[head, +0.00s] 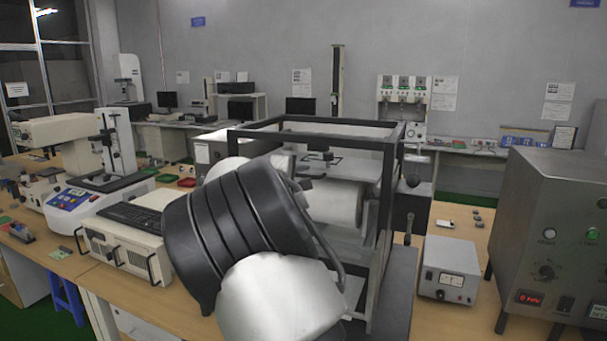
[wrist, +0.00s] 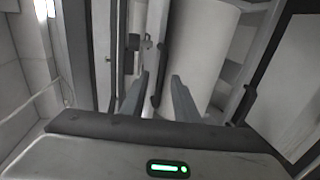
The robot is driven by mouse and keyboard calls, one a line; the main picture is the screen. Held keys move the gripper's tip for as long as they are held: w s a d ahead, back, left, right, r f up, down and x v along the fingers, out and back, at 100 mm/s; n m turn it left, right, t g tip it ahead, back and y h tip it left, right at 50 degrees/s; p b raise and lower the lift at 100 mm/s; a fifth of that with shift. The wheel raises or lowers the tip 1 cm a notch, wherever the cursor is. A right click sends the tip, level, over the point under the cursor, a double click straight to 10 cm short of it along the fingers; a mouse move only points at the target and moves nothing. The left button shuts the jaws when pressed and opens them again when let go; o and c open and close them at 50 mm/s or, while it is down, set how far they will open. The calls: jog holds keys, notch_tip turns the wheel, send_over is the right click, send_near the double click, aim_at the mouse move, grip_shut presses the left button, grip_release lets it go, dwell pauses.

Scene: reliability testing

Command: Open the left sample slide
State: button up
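A dark-framed machine (head: 404,165) stands in the middle of the head view, partly covered by my arm. I cannot make out for sure which part is the left sample slide. In the wrist view, a slim dark upright bar (wrist: 164,45), like a handle, stands in front of a large white rounded body (wrist: 205,50). My gripper (wrist: 159,77) is open, with its two grey fingers apart and the bar appearing between their tips. I cannot tell whether either finger touches it. In the head view my arm hides the gripper.
Dark frame posts (wrist: 265,60) stand to the right of my fingers, and more rails (wrist: 104,50) to the left. A meter box (head: 448,268) and a large metal cabinet (head: 550,220) are right of the machine. A white instrument with a keyboard (head: 135,215) is on the left.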

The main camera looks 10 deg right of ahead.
jog(key=shift+x, duration=1.15)
jog(key=shift+f, duration=0.1)
grip_shut()
jog(key=shift+s, duration=0.1)
